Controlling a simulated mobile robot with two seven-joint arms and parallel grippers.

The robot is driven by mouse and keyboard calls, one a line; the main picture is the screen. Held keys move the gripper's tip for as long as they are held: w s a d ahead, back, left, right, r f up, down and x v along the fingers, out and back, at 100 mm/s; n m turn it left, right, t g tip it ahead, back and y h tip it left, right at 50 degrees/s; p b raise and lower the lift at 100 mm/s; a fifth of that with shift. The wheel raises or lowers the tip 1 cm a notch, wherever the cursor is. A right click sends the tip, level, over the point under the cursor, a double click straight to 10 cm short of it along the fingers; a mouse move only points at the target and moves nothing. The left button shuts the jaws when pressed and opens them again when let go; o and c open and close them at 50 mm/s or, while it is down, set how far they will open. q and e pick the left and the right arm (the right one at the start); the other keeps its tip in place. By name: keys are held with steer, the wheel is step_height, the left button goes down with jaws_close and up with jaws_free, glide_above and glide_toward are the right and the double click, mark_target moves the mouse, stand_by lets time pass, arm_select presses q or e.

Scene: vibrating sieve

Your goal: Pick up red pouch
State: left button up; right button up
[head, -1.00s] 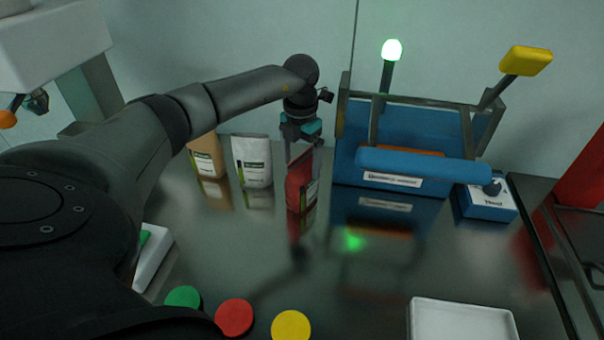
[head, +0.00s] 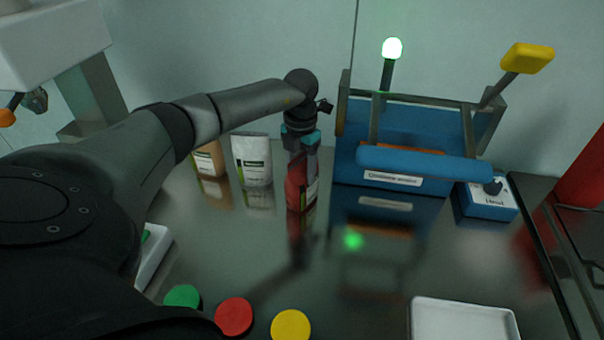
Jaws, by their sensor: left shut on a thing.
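The red pouch (head: 300,190) stands upright on the shiny dark table, to the right of the white pouch and left of the blue sieve machine. It has a pale label on its right side. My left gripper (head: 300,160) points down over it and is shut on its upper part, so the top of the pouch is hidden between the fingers. The pouch's base appears to be on the table. My right gripper is not in view.
A white pouch (head: 252,160) and a tan pouch (head: 208,160) stand just left. The blue machine (head: 390,150) with its blue bar is close on the right. Green, red (head: 234,316) and yellow discs and a white tray (head: 462,320) lie in front.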

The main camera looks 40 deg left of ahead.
arm_select(q)
jaws_close()
steer(key=shift+r, duration=0.15)
stand_by(0.4)
